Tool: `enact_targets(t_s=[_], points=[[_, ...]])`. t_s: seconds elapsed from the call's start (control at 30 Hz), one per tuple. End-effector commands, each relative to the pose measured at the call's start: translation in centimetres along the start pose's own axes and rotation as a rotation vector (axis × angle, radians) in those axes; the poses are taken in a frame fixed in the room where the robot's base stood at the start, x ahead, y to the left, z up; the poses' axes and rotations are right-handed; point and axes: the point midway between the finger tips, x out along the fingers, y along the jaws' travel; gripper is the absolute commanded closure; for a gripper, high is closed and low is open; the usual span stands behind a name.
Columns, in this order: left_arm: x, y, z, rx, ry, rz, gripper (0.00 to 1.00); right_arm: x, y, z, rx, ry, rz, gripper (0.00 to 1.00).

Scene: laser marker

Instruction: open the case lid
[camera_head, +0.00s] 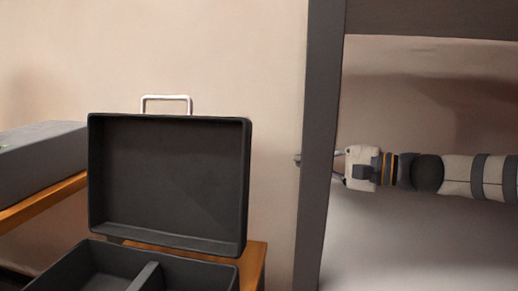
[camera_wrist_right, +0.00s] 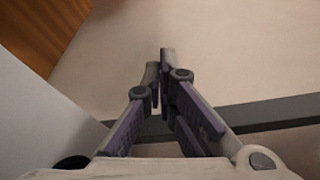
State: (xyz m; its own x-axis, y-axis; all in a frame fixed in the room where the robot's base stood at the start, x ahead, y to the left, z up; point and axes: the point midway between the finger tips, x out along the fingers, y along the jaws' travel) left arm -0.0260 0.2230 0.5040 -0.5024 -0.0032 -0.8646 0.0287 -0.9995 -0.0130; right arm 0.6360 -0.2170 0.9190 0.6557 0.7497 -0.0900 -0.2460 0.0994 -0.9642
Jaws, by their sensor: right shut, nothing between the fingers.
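The dark grey case lid (camera_head: 170,180) stands open and upright in the head view, its hollow inner side facing me. A pale handle (camera_head: 166,98) rises from its top edge. The case base (camera_head: 70,268) lies below it, cut off by the picture's lower edge, with a divider (camera_head: 146,277) inside. My right gripper (camera_head: 298,160) is to the right of the lid, apart from it, its fingers partly hidden by a dark post. In the right wrist view its fingers (camera_wrist_right: 162,70) are together and empty. My left gripper is not in view.
The dark upright post (camera_head: 320,150) crosses between the lid and my right wrist, joining a dark beam (camera_head: 430,18) at the top. A grey box (camera_head: 42,150) stands on a wooden surface (camera_head: 40,202) at the left. A wooden edge (camera_head: 253,262) shows beside the case.

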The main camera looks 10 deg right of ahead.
Motion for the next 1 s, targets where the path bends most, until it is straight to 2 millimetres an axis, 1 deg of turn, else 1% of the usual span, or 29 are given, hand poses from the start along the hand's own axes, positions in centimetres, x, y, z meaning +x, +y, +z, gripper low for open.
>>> enact_targets(t_s=[0.07, 0.17, 0.53, 0.6, 0.7, 0.77, 1.0], points=[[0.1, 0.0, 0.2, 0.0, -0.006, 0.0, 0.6, 0.5, 0.1, 0.0, 0.0, -0.001, 0.001, 1.0], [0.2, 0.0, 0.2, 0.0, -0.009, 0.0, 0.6, 2.1, 0.2, 0.0, 0.0, -0.001, 0.003, 1.0], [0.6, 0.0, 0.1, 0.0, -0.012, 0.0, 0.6, 10.2, 0.1, 0.1, 0.0, -0.002, 0.002, 1.0], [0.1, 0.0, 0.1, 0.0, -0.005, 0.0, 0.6, 9.5, -0.3, 1.4, 0.002, -0.003, -0.003, 1.0], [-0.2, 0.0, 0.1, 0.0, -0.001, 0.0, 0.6, 9.0, -0.2, 2.7, 0.002, -0.002, -0.003, 1.0], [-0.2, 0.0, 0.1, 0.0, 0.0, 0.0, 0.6, 8.8, -0.1, 3.2, 0.001, -0.002, -0.002, 1.0], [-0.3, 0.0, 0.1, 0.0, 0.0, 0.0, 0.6, 8.6, 0.0, 3.8, -0.001, 0.0, 0.0, 1.0]])
